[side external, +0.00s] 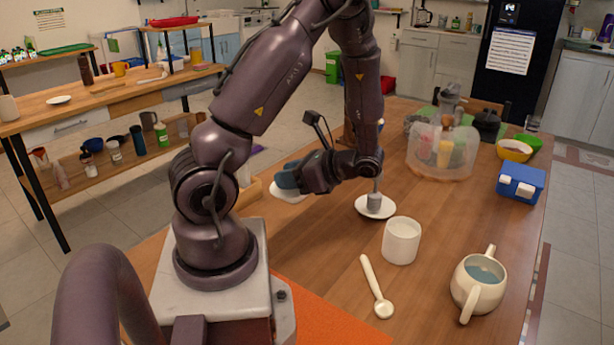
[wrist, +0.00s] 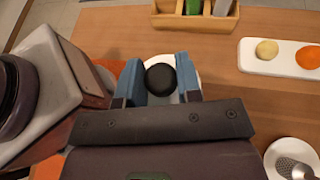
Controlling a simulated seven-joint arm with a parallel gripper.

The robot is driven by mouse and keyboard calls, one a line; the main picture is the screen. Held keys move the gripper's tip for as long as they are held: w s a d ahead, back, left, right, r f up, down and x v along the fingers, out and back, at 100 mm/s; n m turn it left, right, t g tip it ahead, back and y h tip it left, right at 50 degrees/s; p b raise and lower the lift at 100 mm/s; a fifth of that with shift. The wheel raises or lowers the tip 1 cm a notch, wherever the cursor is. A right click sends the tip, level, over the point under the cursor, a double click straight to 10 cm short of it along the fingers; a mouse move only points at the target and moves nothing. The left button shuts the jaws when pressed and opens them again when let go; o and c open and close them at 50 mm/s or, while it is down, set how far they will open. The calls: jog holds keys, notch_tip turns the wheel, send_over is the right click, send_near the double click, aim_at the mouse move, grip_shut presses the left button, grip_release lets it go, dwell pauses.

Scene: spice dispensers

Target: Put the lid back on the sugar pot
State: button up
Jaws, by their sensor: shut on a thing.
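My gripper (side external: 287,178) is at the left of the table in the side view, near the arm's base. In the wrist view its blue fingers (wrist: 160,84) are shut on the black knob of a white lid (wrist: 174,61). The lid's pale disc (side external: 291,194) shows below the fingers in the side view. A white cylindrical pot (side external: 401,243) stands upright to the right of the gripper, apart from it. I cannot tell for certain which is the sugar pot.
A white spoon (side external: 374,287) lies in front of the white pot. A small dish (side external: 386,212) with a metal grater (wrist: 300,171) is behind it. A clear container (side external: 422,155), blue box (side external: 521,182) and yellow bowl (side external: 514,151) stand further back. The wrist view shows a wooden box (wrist: 215,24) and white tray (wrist: 283,68).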

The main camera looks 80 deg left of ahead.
jog(key=w+d+n+t+h, duration=0.3)
jog(key=d+n+h, duration=1.1)
jog(key=n+h, duration=0.35)
jog(key=n+t+y, duration=0.4)
jog(key=n+t, duration=1.5)
jog(key=t, duration=0.1)
send_over(401, 241)
jog(key=w+a, duration=0.2)
jog(key=a, duration=0.2)
notch_tip(401, 241, down, 7)
jog(key=shift+s+d, duration=0.2)
jog(key=shift+s+a, duration=0.1)
jog(key=shift+f, duration=0.5)
